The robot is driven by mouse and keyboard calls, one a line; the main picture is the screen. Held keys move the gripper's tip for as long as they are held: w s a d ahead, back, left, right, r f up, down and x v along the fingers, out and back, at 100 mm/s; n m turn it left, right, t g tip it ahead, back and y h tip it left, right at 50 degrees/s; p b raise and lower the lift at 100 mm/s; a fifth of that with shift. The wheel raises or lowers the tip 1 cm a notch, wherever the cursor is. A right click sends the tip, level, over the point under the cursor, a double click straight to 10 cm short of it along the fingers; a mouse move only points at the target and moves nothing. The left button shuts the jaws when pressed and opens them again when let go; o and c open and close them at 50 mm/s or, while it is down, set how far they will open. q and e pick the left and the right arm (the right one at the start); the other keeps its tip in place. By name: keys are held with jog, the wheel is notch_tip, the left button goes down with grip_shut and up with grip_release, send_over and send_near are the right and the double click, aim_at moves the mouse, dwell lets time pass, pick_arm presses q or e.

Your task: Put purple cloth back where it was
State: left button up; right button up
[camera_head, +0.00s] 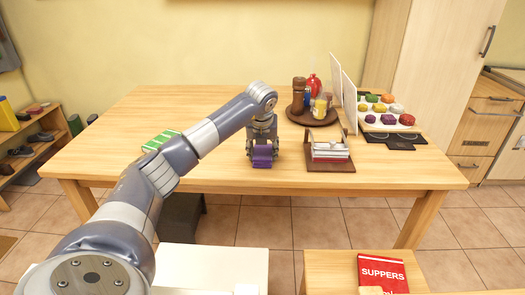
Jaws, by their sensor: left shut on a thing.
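The purple cloth (262,158) is a small folded piece at the near middle of the wooden table. My left gripper (263,150) reaches in from the left and points down over it, shut on the cloth. The fingers hide part of the cloth. I cannot tell whether the cloth touches the tabletop or is held slightly above it. My right gripper is not in view.
A napkin holder (329,165) stands just right of the cloth. A round brown tray (299,117) with jars and a tray of colourful items (372,127) are behind it. A green box (158,141) lies left. The table (400,170) has bare room at the front right.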

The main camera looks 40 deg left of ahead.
pick_arm(q)
jog(key=o, duration=1)
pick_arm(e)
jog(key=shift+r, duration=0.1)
pick_arm(q)
jog(key=shift+r, duration=0.1)
jog(key=p+v, duration=0.1)
jog(key=v, duration=1.1)
jog(key=shift+a, duration=0.1)
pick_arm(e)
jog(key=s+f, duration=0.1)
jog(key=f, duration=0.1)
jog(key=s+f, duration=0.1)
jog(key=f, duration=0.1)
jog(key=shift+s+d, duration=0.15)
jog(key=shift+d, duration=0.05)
